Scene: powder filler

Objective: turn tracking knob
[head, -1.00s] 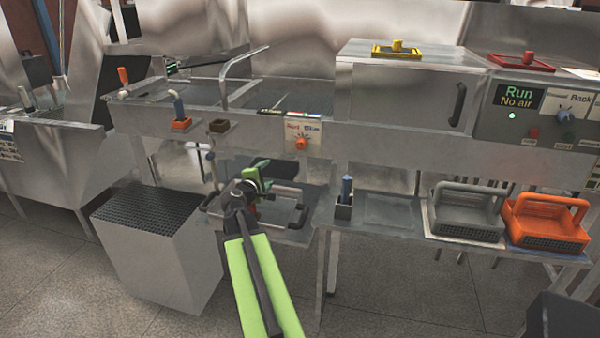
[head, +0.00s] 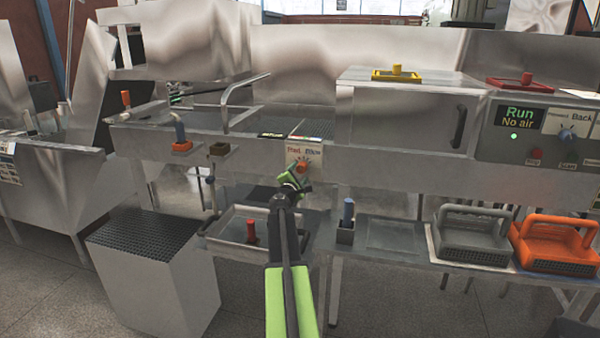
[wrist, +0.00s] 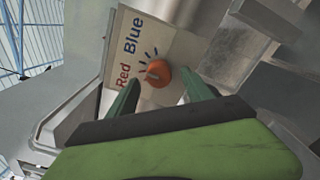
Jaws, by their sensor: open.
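The orange tracking knob (head: 302,167) sits on a pale plate (head: 313,156) marked "Red" and "Blue" on the front of the steel machine. In the wrist view the knob (wrist: 157,74) shows clearly, with dark tick marks around it. My gripper (head: 292,180) is just below and in front of the knob in the head view. In the wrist view its two green fingers (wrist: 163,95) are apart, one to each side below the knob. The knob lies beyond the fingertips and appears untouched. The fingertips partly overlap the plate's lower part.
A tray with a red-handled tool (head: 251,232) is below left of my gripper. A blue-handled holder (head: 346,222), a grey crate (head: 470,237) and an orange crate (head: 553,243) stand on the lower shelf to the right. A control panel (head: 545,132) reads "Run No air".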

